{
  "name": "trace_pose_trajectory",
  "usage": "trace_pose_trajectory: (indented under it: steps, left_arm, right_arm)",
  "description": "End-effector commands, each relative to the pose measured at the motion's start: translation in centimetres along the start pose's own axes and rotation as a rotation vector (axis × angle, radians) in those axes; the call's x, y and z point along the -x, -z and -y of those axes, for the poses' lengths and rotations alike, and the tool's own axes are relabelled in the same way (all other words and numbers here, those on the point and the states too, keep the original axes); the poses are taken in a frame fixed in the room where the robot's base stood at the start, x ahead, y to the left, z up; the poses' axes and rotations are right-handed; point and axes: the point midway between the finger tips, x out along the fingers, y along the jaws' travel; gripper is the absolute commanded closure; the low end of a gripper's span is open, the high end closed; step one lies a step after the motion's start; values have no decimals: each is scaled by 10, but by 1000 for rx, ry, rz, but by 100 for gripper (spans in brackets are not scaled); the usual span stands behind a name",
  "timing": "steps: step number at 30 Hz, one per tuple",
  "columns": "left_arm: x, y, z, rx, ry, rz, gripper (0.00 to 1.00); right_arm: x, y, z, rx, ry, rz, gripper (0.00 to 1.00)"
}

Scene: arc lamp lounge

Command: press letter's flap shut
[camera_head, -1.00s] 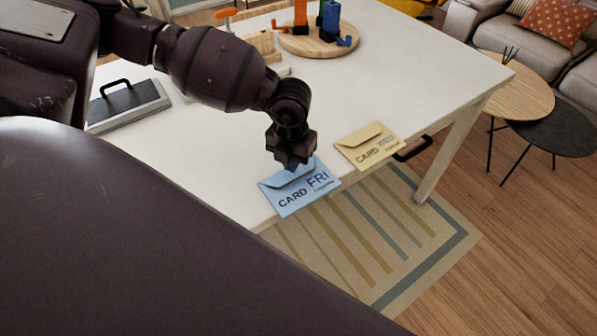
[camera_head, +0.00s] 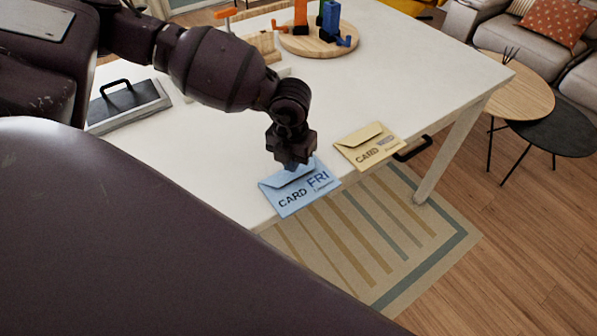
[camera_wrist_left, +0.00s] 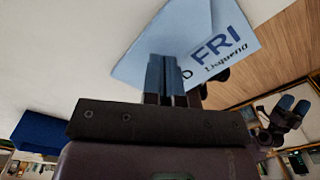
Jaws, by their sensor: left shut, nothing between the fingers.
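A blue envelope (camera_head: 300,194) marked CARD FRI lies at the table's front edge, with its flap side away from me. A yellow envelope (camera_head: 368,150) marked CARD lies to its right. My left gripper (camera_head: 292,168) is shut and empty, pointing down at the blue envelope's flap area; I cannot tell whether it touches. In the left wrist view, its closed blue fingertips (camera_wrist_left: 166,80) cover part of the blue envelope (camera_wrist_left: 190,40) and its lettering. How far the flap stands open is hidden by the gripper. My right gripper is not clearly in the head view.
The white table (camera_head: 400,80) has clear room behind the envelopes. A round wooden board (camera_head: 318,45) with coloured figures stands at the back. A dark box with a handle (camera_head: 128,103) lies at the left. A black handle (camera_head: 413,149) juts from the table's front edge.

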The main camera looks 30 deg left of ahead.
Motion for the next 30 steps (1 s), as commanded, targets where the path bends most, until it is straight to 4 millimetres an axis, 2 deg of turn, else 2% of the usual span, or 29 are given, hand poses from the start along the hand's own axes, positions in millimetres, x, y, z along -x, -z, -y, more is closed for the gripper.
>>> trace_pose_trajectory:
  steps: [14, 30]
  left_arm:
    - [0, 0, 0, 0, 0, 0, 100]
    - [-8, 0, 0, 0, 0, 0, 100]
  right_arm:
    - [5, -13, -1, -2, -3, 26, 16]
    - [-2, -8, 0, 1, 0, 8, 16]
